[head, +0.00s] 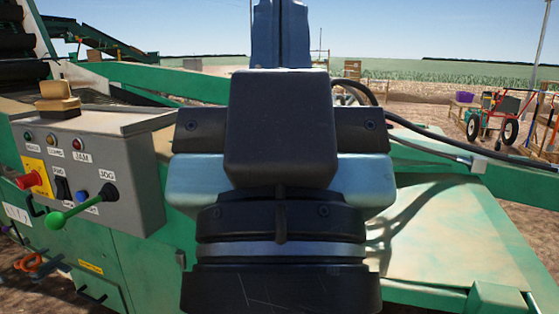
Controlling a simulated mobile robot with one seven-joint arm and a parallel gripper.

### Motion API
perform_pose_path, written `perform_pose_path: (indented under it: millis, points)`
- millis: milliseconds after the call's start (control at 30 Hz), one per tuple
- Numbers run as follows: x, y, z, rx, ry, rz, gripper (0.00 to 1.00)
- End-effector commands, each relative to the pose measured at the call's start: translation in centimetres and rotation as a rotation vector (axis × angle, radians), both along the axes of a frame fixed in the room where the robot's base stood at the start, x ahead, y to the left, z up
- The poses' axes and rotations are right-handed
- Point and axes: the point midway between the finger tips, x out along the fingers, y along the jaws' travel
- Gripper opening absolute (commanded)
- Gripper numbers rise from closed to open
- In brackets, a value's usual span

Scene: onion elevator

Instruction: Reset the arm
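My gripper (281,12) fills the middle of the head view, seen from behind and pointing up and away. Its black housing and wrist hide much of what lies behind. The two blue fingers stand side by side with only a thin dark line between them, so it looks shut. Their tips reach the top edge of the picture, and I see nothing held between them.
A grey control box (80,165) with a green-knobbed lever (80,207), a red button (33,180) and a tan block (57,102) on top stands left. Green machine panels (450,235) lie right. A red hand truck (492,120) stands farther off.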

Motion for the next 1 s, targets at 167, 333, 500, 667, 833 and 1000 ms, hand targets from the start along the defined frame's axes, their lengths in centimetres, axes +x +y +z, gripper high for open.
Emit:
perform_pose_path:
  millis: [167,333,500,667,833,1000]
  points:
    - [0.1,0.1,7.1,0.001,0.002,0.003,0.0]
    - [0.1,0.1,12.2,0.002,0.003,0.004,0.0]
    - [0.1,0.1,17.4,0.001,0.004,0.004,0.0]
    - [0.1,0.1,22.2,0.002,0.004,0.005,0.0]
    - [0.2,0.1,27.3,0.002,0.004,0.005,0.0]
    - [0.2,0.1,31.1,0.001,0.004,0.006,0.0]
